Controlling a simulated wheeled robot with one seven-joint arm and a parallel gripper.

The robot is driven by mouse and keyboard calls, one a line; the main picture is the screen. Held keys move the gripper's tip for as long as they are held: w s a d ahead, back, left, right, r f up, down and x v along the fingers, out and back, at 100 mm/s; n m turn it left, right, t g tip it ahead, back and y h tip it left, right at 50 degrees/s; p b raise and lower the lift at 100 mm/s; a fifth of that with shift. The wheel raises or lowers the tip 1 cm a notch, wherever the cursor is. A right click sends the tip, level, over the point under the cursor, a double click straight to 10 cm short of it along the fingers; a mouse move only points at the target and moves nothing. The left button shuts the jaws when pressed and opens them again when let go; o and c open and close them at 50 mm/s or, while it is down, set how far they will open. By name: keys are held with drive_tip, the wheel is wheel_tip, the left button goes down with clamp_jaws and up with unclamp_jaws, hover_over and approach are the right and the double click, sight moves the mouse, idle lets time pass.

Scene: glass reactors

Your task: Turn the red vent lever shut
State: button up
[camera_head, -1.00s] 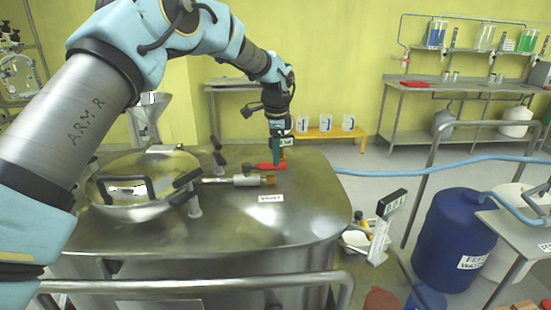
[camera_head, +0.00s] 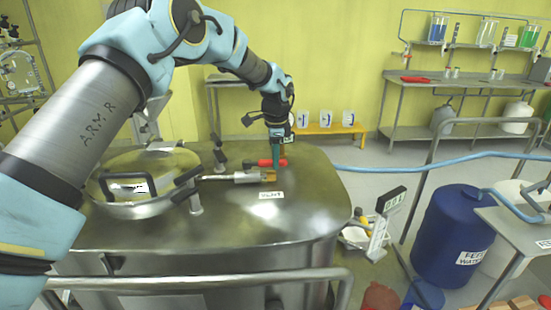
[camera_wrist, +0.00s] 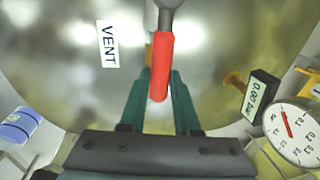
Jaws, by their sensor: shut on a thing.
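The red vent lever (camera_head: 265,162) lies on top of the steel vessel (camera_head: 240,220), pointing to the right in the head view, just behind a metal pipe fitting. In the wrist view the lever's red handle (camera_wrist: 160,55) runs from a grey pivot at the top down between my green fingers. My gripper (camera_head: 277,163) is at the handle's right end and is shut on it; it also shows in the wrist view (camera_wrist: 159,82). The white VENT label (camera_head: 271,195) is on the lid in front; it shows in the wrist view (camera_wrist: 108,44).
A round hatch (camera_head: 140,190) with a black handle is left of the lever. In the wrist view a dial gauge (camera_wrist: 292,133) and a 0.00 bar display (camera_wrist: 260,95) are at the right. A steel rail (camera_head: 200,282) crosses in front of the vessel. A blue drum (camera_head: 452,235) stands right.

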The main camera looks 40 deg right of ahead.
clamp_jaws()
idle(0.8)
